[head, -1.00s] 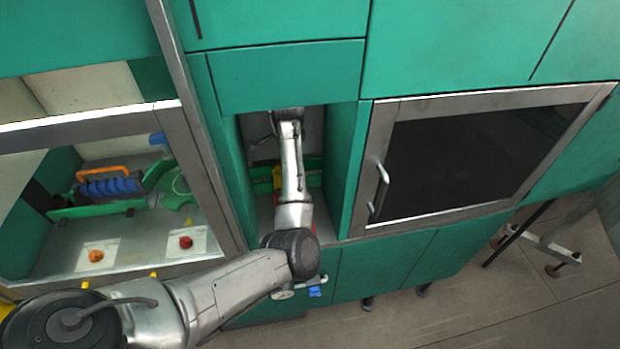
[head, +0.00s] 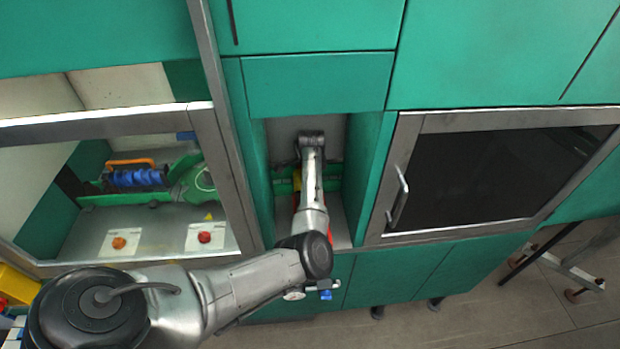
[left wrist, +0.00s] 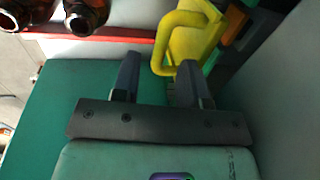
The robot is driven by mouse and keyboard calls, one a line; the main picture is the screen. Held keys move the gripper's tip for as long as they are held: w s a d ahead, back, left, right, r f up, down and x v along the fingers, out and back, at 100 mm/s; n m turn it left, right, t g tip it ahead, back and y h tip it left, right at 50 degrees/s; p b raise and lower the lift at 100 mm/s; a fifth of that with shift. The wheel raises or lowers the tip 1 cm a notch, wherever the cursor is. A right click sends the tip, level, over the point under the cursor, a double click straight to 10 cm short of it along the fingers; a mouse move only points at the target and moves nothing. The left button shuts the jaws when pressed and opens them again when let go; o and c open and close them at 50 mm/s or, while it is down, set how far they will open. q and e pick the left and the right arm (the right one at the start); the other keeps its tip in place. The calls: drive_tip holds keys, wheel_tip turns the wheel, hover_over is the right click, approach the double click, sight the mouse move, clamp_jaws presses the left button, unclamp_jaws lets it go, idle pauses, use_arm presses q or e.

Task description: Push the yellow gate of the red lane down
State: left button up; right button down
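The yellow gate (left wrist: 192,40), with a looped yellow handle (left wrist: 165,45), stands just ahead of my left gripper (left wrist: 158,62) in the left wrist view. The fingers are apart with nothing gripped. The loop's lower end shows between the fingertips, close to the right one; I cannot tell if they touch. A red lane edge (left wrist: 110,36) runs to the left of the gate. In the head view my arm reaches into the green recess and hides the gripper; a bit of yellow (head: 296,180) shows beside it. My right gripper is not in view.
Amber bottles (left wrist: 85,15) stand at the top left of the left wrist view. The green recess walls (head: 367,170) close in on both sides of my arm. A door with a metal handle (head: 400,198) is to the right, and a glazed bay with buttons (head: 204,237) to the left.

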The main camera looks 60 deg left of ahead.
use_arm(q)
drive_tip(key=shift+a+f, duration=0.2)
drive_tip(key=shift+f, duration=0.85)
drive_tip(key=shift+w, duration=0.1)
drive_tip(key=shift+c, duration=0.5)
clamp_jaws()
drive_tip(key=shift+f, duration=2.25)
